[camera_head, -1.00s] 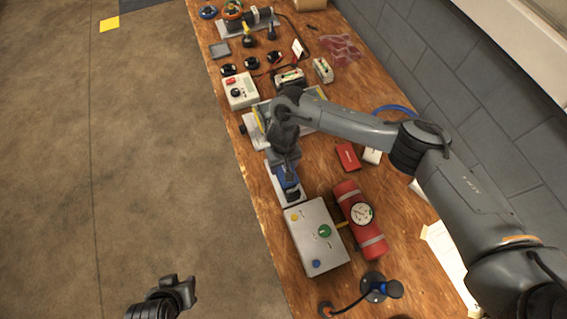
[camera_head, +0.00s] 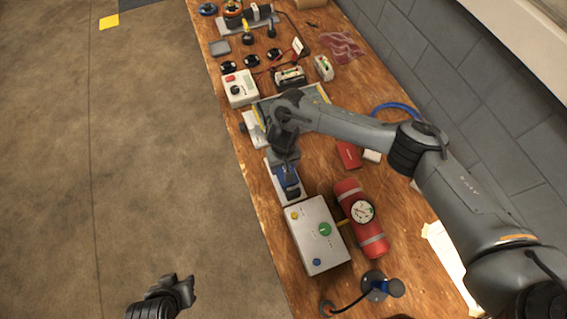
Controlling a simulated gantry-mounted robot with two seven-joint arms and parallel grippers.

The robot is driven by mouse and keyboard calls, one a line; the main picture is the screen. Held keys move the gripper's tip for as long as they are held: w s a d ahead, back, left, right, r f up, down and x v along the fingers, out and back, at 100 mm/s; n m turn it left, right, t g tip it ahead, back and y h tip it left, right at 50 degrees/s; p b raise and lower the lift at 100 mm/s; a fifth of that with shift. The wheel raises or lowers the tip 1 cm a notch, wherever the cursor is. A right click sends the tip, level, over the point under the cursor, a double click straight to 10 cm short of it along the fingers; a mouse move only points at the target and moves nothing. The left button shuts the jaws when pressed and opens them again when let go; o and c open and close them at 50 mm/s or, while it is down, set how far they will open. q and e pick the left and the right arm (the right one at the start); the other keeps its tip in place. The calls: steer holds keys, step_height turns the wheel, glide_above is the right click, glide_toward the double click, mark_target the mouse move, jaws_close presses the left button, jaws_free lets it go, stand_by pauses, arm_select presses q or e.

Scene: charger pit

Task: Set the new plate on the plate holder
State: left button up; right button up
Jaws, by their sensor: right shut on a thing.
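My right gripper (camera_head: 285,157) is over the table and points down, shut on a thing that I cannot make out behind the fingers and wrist. Just below it in the picture is a blue fixture (camera_head: 288,180) on a pale base. I cannot tell whether they touch. A flat panel with yellowish edges (camera_head: 318,95) lies behind my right wrist, partly covered by it. I cannot tell for sure which thing is the new plate or the plate holder. My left gripper (camera_head: 180,287) is over the floor at the bottom, away from the table; its fingers are too small to read.
A block wall (camera_head: 470,95) bounds the right side.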

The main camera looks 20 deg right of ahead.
mark_target(283, 168)
steer(key=shift+f, duration=0.25)
steer(key=o, duration=1.2)
steer(key=shift+c, duration=0.2)
step_height(283, 168, up, 11)
steer(key=p, duration=0.5)
steer(key=shift+f, duration=0.1)
